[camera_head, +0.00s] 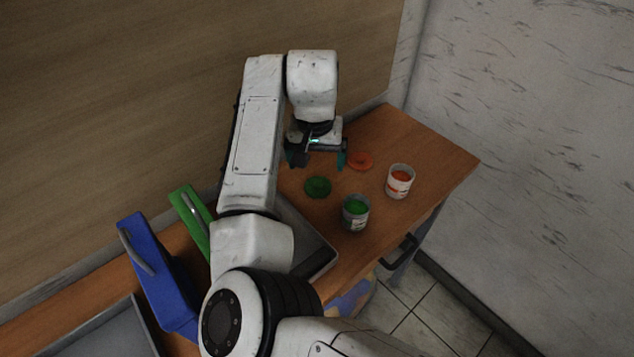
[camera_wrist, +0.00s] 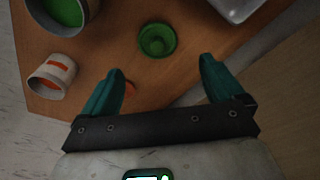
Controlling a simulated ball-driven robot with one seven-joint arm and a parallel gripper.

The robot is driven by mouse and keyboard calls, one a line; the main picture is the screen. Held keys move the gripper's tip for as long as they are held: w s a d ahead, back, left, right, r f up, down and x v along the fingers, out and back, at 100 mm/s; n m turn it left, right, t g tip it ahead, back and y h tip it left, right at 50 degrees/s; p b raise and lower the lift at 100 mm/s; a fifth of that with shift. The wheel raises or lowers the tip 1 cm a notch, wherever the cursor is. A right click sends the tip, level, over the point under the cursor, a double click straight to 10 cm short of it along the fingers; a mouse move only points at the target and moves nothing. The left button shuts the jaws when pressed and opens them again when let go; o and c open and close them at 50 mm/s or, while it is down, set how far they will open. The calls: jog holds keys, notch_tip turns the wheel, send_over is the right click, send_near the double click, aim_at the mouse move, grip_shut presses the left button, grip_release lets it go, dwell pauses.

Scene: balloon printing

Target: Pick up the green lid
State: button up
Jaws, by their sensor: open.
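The green lid (camera_head: 317,187) lies flat on the wooden table, left of the paint cans in the head view. In the wrist view the green lid (camera_wrist: 157,40) shows ahead of my gripper, in line with the gap between the fingers. My gripper (camera_head: 318,160) is above the table, with its fingers apart and empty. Its teal fingers (camera_wrist: 160,82) also show open in the wrist view. The lid is clear of the fingers, and nothing covers it.
A can of green paint (camera_head: 355,214) and a can of orange paint (camera_head: 400,182) stand open near the lid. An orange lid (camera_head: 359,161) lies behind them. A metal tray (camera_head: 318,260), a green object (camera_head: 190,218) and a blue object (camera_head: 155,270) are to the left. A wall stands behind.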

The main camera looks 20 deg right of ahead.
aim_at(318, 182)
jog(key=shift+w+d+f+p, duration=0.15)
jog(key=shift+f+p, duration=0.15)
jog(key=shift+f, duration=1.6)
jog(key=shift+w+d+f+p, duration=0.15)
jog(key=shift+f+p, duration=0.15)
jog(key=shift+f, duration=1.6)
jog(key=c, duration=1)
jog(key=shift+r, duration=0.2)
